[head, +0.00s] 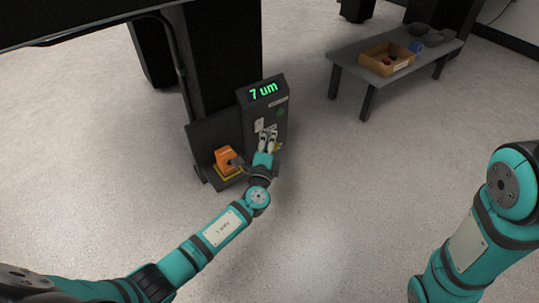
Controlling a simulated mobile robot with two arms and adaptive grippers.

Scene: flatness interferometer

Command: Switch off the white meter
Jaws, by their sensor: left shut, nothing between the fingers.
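A dark grey meter box (245,118) stands on the low stand, with a lit green display (264,91) reading "7 um". I see no white-bodied meter; this dark box is the only meter I can make out. Its front has small pale labels and a small green spot (280,112). My left gripper (268,131) is shut and empty, at the lower front of the box. Its fingers hide part of that face, and I cannot tell whether they touch it. My right arm shows at the right, but its gripper is outside the view.
An orange device (226,158) sits on a yellow base left of my left gripper, close to my wrist. A grey table (419,62) at the back right holds a cardboard box (374,65), a blue item and dark trays. The floor between is clear.

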